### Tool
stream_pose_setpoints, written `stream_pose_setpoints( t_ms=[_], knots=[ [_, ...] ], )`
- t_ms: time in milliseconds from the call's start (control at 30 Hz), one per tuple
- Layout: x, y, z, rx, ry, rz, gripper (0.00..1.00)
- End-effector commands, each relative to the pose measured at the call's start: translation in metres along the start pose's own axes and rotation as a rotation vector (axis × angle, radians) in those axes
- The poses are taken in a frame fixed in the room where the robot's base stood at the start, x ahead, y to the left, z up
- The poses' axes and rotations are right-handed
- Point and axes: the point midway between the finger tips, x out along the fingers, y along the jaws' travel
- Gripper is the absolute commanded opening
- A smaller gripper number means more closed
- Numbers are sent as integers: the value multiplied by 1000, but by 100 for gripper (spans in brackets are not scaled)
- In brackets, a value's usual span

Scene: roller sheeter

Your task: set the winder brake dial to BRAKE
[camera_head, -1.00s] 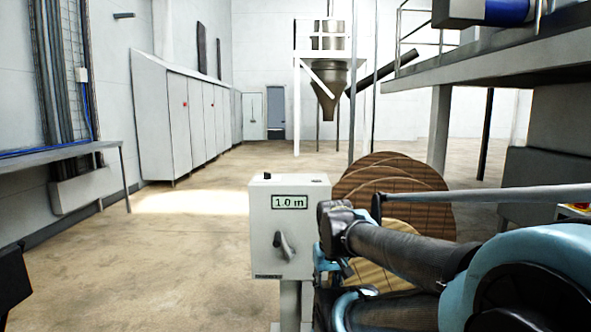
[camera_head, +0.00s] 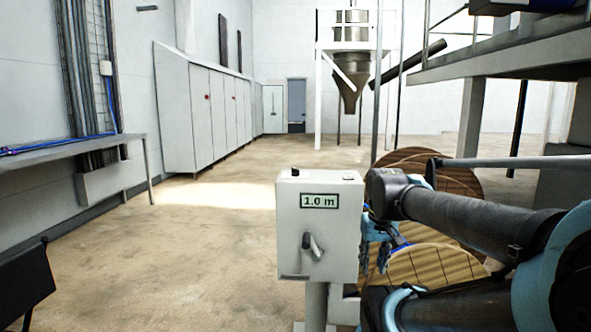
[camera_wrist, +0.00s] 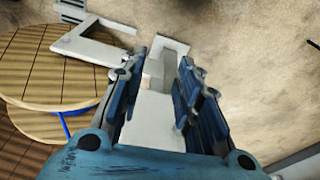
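A pale grey control box (camera_head: 318,268) stands on a post in the head view. Its front has a green display (camera_head: 319,201) reading 1.0 m and a grey lever-like dial (camera_head: 313,246) below it, with the handle tilted. Any BRAKE marking is too small to read. My gripper (camera_head: 376,254) is just right of the box, partly hidden behind the arm and the box edge. In the wrist view my gripper (camera_wrist: 160,66) has its blue fingers apart, with a pale surface, probably the box, showing between and beyond them. The dial is not visible there.
Wooden cable reels (camera_head: 435,268) stand right of and behind the box; they also show in the wrist view (camera_wrist: 45,75). A bench (camera_head: 70,154) and cabinets (camera_head: 205,110) line the left wall. Open floor (camera_head: 150,260) lies left of the box.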

Motion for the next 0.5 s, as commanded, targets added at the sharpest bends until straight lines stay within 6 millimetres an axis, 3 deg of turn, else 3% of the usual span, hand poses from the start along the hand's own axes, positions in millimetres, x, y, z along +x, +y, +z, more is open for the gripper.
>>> stream_pose_setpoints(
  t_ms=[33,200,500],
  knots=[
    [-19,-2,-18,-18,-6,-3,31],
    [-74,-13,-76,-79,-26,-11,31],
    [-156,-41,-180,-184,-62,-24,31]
  ],
)
